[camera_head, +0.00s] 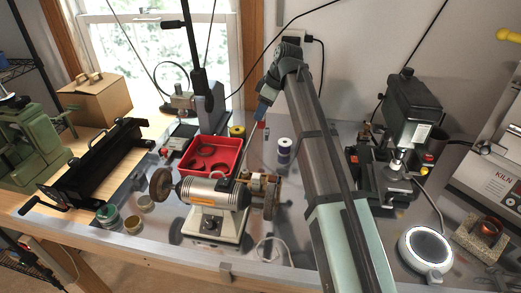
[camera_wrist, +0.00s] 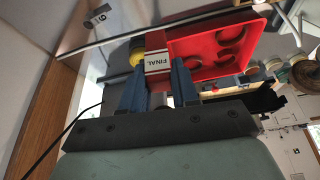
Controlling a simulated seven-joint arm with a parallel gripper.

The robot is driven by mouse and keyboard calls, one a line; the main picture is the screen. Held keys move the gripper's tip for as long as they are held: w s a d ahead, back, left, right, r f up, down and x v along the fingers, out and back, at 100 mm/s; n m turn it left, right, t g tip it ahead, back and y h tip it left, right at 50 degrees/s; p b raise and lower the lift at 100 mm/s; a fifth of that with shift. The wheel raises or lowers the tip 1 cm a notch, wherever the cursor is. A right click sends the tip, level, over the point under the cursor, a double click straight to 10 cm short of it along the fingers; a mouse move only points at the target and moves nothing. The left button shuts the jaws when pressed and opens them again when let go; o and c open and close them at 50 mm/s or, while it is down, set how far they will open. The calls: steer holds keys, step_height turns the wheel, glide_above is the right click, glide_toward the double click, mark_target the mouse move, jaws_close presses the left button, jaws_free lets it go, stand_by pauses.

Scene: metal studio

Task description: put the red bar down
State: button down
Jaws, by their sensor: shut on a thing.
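My gripper (camera_head: 259,115) hangs over the back middle of the bench. In the wrist view its two blue fingers (camera_wrist: 159,72) are shut on the red bar (camera_wrist: 158,63), which has a white label reading "FINAL". The bar shows only as a small reddish piece (camera_head: 261,125) below the fingers in the head view. Part of it is hidden by the fingers. It appears to be held above the bench; the exact gap cannot be told.
A red tray (camera_head: 203,176) with ring shapes lies left of the gripper. A yellow spool (camera_head: 237,131) and a blue-and-white spool (camera_head: 284,148) stand nearby. A polishing motor (camera_head: 213,192) stands in front. Some bare bench shows between the tray and the blue spool.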

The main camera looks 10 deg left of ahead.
steer(key=shift+w+a+r, duration=0.2)
steer(key=shift+w+a, duration=0.05)
steer(key=shift+w, duration=0.3)
steer(key=shift+s+f+n, duration=0.1)
steer(key=shift+f+n, duration=0.1)
steer(key=shift+n, duration=0.4)
steer(key=shift+f, duration=4.8)
steer(key=shift+f, duration=0.15)
steer(key=c, duration=0.8)
jaws_free()
steer(key=shift+c, duration=0.2)
steer(key=v, duration=1.2)
